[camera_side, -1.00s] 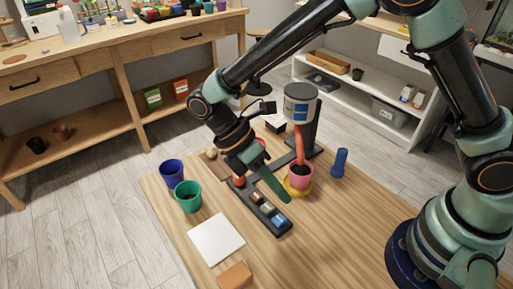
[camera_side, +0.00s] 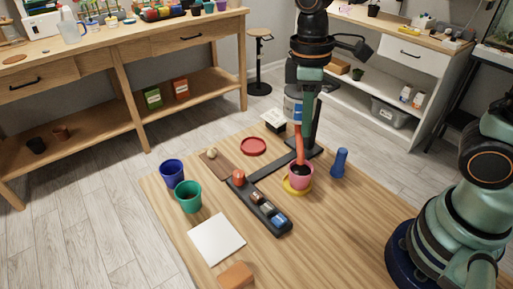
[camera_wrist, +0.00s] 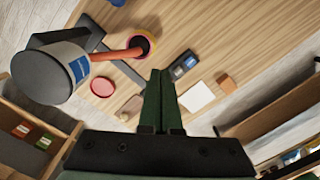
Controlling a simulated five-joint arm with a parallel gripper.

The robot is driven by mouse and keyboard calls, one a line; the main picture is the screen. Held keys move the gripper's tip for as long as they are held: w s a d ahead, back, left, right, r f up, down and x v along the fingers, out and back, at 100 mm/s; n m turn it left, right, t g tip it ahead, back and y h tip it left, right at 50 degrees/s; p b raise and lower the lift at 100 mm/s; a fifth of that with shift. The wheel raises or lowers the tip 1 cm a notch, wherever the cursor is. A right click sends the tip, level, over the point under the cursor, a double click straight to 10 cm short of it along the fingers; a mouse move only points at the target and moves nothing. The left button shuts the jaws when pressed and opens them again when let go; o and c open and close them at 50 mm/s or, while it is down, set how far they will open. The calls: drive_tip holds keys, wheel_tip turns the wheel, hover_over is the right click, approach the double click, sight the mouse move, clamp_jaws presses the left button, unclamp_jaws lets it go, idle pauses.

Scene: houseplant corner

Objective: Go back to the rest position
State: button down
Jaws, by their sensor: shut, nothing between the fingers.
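My gripper (camera_side: 306,103) is raised above the far part of the table in the side view, in front of the grey dispenser. Its green fingers (camera_wrist: 159,100) are pressed together in the wrist view, with nothing between them. They are clear of the tabletop things. The dispenser (camera_wrist: 52,72) is at the left of the wrist view. Its orange-red spout (camera_side: 300,147) reaches down to a pink pot (camera_side: 300,179) with dark soil. That pot stands on a yellow saucer (camera_side: 287,187).
A black rack (camera_side: 257,207) holds several small items. A blue pot (camera_side: 172,172), green pot (camera_side: 188,198), white sheet (camera_side: 216,239), orange block (camera_side: 236,275), red saucer (camera_side: 253,146) and blue bottle-like object (camera_side: 339,162) are around it. The table's right front is mostly bare.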

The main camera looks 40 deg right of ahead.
drive_tip(key=s+d+r+m+t, duration=0.1)
drive_tip(key=d+r+m+t, duration=0.4)
drive_tip(key=d+m, duration=0.3)
drive_tip(key=shift+s+d+r+t, duration=0.15)
drive_tip(key=shift+s+d+t, duration=0.2)
drive_tip(key=shift+d+t, duration=0.25)
drive_tip(key=shift+a, duration=0.15)
idle(0.6)
